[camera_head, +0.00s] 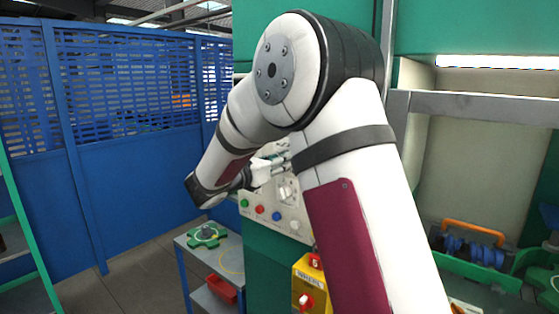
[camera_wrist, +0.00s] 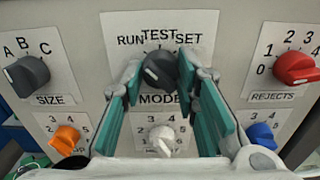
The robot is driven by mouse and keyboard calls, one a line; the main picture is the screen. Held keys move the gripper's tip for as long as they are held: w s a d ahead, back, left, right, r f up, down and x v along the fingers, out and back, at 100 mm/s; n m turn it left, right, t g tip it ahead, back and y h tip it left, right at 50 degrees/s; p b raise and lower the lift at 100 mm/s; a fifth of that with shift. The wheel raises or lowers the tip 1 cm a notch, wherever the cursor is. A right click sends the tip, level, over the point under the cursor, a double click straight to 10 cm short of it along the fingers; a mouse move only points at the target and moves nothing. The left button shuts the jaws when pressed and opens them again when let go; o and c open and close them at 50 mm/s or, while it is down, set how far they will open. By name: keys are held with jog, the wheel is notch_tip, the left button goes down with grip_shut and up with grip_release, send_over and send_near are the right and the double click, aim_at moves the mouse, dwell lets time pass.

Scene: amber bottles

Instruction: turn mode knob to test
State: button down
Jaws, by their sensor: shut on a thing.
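The mode knob (camera_wrist: 160,70) is dark grey and sits on the pale panel (camera_wrist: 232,30) at the centre of the wrist view. RUN, TEST and SET are printed above it, left to right, and MODE below. I cannot clearly tell which label it points to. My gripper (camera_wrist: 161,74) has its teal-padded fingers on either side of the knob, closed on it. In the head view, my arm hides most of the gripper and the knob; the panel (camera_head: 275,208) shows in part.
Around the mode knob are the dark SIZE knob (camera_wrist: 27,76), the red REJECTS knob (camera_wrist: 296,68), an orange knob (camera_wrist: 64,139), a white knob (camera_wrist: 161,140) and a blue knob (camera_wrist: 262,135). A yellow box (camera_head: 309,276) and a blue-legged cart (camera_head: 190,262) stand below the panel.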

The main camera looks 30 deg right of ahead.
jog(key=shift+f+m+b, duration=0.1)
jog(key=shift+m+b, duration=1.6)
jog(key=shift+m, duration=2.5)
jog(key=c, duration=1.2)
grip_release()
jog(key=v, duration=1.2)
